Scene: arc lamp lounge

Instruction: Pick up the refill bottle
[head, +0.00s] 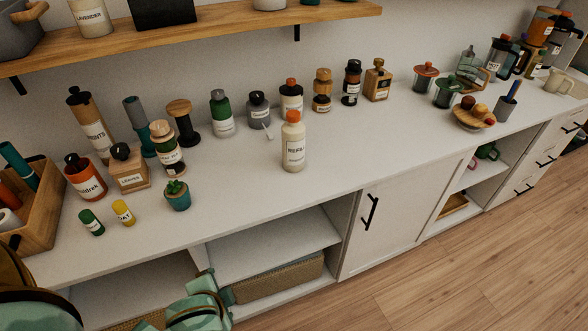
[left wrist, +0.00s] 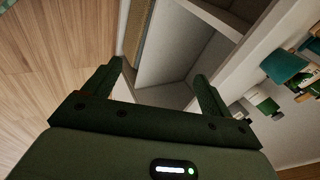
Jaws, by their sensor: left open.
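The refill bottle (head: 293,147) is cream with an orange cap and a label reading "REFILL". It stands upright near the front of the white counter, in front of a row of other bottles. My left gripper (left wrist: 158,72) is open in the left wrist view, with nothing between its fingers. It is low in front of the cabinet's open shelves, below the counter top and well left of the bottle in the head view. The bottle cannot be made out in the left wrist view. My right gripper is not in view.
A wooden crate (head: 41,220) is at far left. A wall shelf (head: 215,32) hangs above. The counter (head: 372,150) is clear right of the bottle.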

